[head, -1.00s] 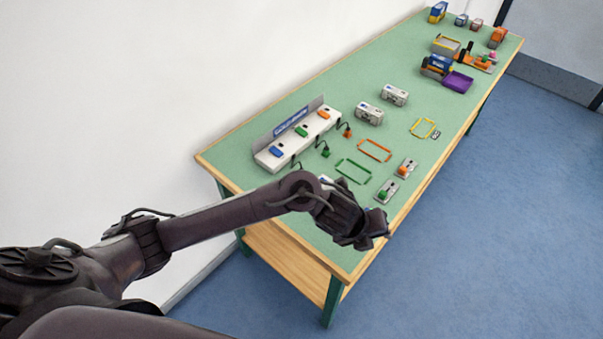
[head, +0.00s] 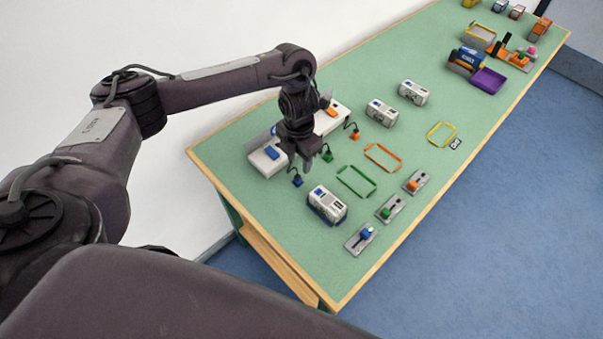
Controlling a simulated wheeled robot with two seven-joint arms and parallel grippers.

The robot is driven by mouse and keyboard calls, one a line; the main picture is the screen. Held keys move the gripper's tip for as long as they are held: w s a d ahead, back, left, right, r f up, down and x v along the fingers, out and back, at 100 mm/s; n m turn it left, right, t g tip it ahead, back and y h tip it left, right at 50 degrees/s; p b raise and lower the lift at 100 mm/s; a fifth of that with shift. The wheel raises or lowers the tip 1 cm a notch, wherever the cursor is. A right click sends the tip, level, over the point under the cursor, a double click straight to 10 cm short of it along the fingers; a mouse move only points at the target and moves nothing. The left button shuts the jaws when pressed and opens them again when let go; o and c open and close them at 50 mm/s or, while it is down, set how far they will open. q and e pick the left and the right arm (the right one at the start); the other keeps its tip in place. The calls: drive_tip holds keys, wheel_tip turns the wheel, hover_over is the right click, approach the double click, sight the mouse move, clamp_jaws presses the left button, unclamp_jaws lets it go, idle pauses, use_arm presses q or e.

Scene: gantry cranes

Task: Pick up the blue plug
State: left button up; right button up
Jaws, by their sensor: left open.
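The blue plug (head: 297,181) is a small dark blue piece with a black cable loop, standing on the green table in front of the white socket strip (head: 263,164). My left gripper (head: 299,163) points down above the table, just above and slightly right of the blue plug in the picture. It is open and I see nothing between its fingers. The gripper and wrist hide the middle of the socket strip. The green plug (head: 327,153) is close on the right, and the orange plug (head: 354,132) is farther off. My right gripper is out of view.
Green (head: 356,181) and orange (head: 383,157) frames lie beyond. The table's near left corner is clear.

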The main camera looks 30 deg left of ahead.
sight(298, 176)
use_arm(q)
drive_tip(key=f, duration=0.1)
drive_tip(key=s+f, duration=0.1)
drive_tip(key=f, duration=0.1)
drive_tip(key=shift+s+b, duration=0.1)
drive_tip(key=shift+b, duration=0.2)
wheel_tip(298, 176, down, 3)
drive_tip(key=c, duration=0.4)
clamp_jaws()
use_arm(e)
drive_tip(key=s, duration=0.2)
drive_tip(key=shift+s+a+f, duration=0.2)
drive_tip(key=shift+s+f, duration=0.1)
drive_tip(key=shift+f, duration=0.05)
